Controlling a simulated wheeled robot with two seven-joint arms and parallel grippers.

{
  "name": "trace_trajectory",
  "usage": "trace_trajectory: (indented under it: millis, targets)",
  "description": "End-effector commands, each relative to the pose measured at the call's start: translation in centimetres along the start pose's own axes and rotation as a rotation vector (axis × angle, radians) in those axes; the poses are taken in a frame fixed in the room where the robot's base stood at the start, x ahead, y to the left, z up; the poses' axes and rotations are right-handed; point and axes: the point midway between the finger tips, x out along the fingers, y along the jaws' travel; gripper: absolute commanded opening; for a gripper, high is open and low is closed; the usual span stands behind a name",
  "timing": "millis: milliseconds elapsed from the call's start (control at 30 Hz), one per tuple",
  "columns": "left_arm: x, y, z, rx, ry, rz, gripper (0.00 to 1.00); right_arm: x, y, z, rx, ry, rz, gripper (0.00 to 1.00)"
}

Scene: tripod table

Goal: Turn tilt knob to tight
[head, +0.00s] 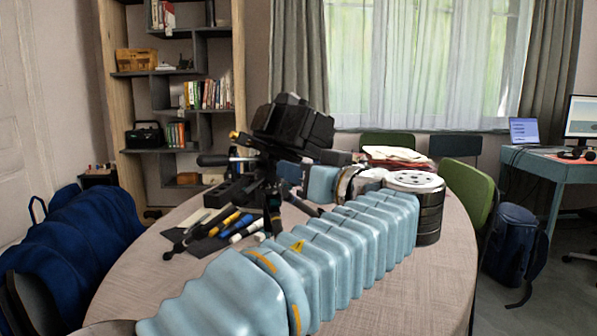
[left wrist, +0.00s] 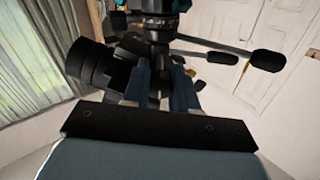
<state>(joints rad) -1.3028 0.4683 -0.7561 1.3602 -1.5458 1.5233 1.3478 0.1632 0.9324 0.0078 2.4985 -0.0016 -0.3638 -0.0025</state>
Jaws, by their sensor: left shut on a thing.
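A black camera (head: 292,125) sits on a tripod (head: 268,190) that stands on the round table. In the left wrist view the camera (left wrist: 92,72) is at the left, and black-gripped handles (left wrist: 222,58) stick out to the right. My left gripper (head: 286,172) reaches the tripod head from the right side, under the camera. In the left wrist view its dark blue fingers (left wrist: 160,85) are shut on a small dark part of the head, apparently the tilt knob, mostly hidden between them. My right gripper is not in view.
The table (head: 400,282) holds pens and markers (head: 235,224) on dark sheets left of the tripod. Green chairs (head: 468,192) stand around. The front right of the table is clear.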

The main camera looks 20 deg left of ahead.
Motion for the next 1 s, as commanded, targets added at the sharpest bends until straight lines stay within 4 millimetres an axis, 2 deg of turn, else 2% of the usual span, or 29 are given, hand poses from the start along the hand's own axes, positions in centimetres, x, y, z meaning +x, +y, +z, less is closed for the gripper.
trace_trajectory:
  millis: [367,1000]
  targets:
    - [0.0,0.0,0.0,0.179,0.000,0.001,0.00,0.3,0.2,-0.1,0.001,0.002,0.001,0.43]
    - [0.0,-0.1,-0.3,0.782,0.000,0.001,0.00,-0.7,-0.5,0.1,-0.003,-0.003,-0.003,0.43]
